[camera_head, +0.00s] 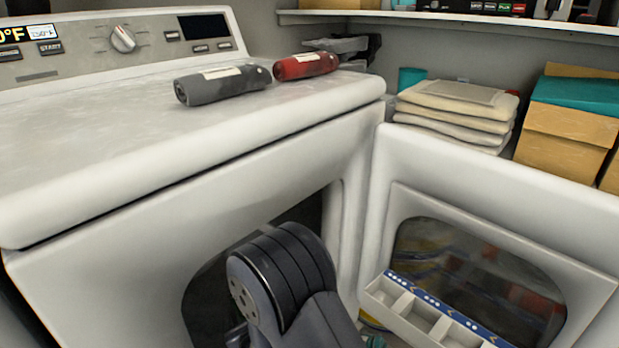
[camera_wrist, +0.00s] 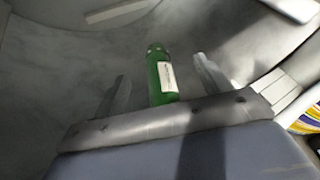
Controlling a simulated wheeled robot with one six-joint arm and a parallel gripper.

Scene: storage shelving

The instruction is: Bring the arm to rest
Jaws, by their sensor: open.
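My arm (camera_head: 285,285) reaches down in front of the white front-loading machine (camera_head: 150,220), over its dark round opening, in the head view. My gripper is hidden there. In the wrist view my gripper (camera_wrist: 160,72) has its two fingers apart, inside what looks like the grey metal drum (camera_wrist: 60,60). A green roll or bottle (camera_wrist: 158,85) with a white label shows between the fingers, with a gap on each side. Its lower end is hidden behind the gripper body. I cannot tell how far beyond the fingers it lies.
A grey roll (camera_head: 222,84) and a red roll (camera_head: 306,65) lie on the machine top. The open door (camera_head: 390,215) stands at right, with a white divided tray (camera_head: 425,318) before it. Folded towels (camera_head: 457,108) and cardboard boxes (camera_head: 568,125) sit behind the door.

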